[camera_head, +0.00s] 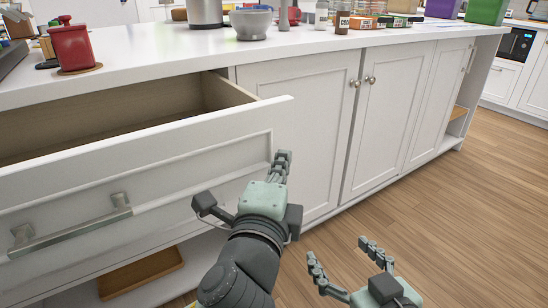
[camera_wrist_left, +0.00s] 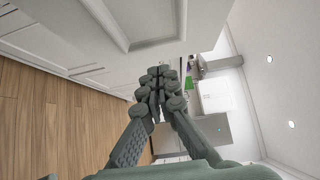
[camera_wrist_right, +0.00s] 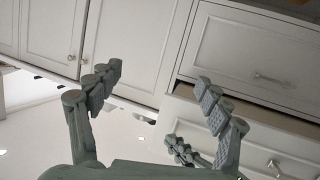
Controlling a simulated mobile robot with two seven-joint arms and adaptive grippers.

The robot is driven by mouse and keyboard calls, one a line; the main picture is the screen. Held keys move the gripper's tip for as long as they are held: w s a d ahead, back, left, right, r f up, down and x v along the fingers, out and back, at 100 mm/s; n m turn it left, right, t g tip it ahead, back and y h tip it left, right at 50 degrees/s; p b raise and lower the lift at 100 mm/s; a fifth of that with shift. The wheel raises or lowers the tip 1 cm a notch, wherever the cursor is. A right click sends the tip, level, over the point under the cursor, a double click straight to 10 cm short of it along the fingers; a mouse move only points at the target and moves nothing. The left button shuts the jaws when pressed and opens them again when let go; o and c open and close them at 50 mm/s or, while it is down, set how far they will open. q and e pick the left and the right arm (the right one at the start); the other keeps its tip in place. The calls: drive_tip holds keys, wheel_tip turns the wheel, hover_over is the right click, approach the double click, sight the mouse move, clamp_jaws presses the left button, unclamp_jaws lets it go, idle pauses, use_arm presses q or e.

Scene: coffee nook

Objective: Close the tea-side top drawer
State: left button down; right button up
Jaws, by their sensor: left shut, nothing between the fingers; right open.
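The top drawer stands open on the left of the head view, with its white front (camera_head: 200,150) pulled out from the cabinet and its wooden inside (camera_head: 110,130) showing empty where visible. Its metal handle (camera_head: 70,228) is at the lower left. My left gripper (camera_head: 283,160) is shut and empty at the right end of the drawer front; I cannot tell if it touches. In the left wrist view its fingers (camera_wrist_left: 160,78) are together, with a white panel above them. My right gripper (camera_head: 338,250) is open and empty over the floor, apart from the cabinet; its spread fingers also show in the right wrist view (camera_wrist_right: 160,92).
The white counter (camera_head: 180,48) above holds a red canister (camera_head: 72,47), a grey bowl (camera_head: 251,24), and several jars and boxes. Closed cabinet doors (camera_head: 300,125) stand right of the drawer. The wooden floor (camera_head: 450,200) at the right is clear.

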sight(216, 97)
use_arm(q)
drive_tip(key=shift+w+a, duration=0.65)
drive_tip(key=shift+w, duration=0.35)
use_arm(e)
drive_tip(key=shift+a+r, duration=0.25)
drive_tip(key=shift+r, duration=0.1)
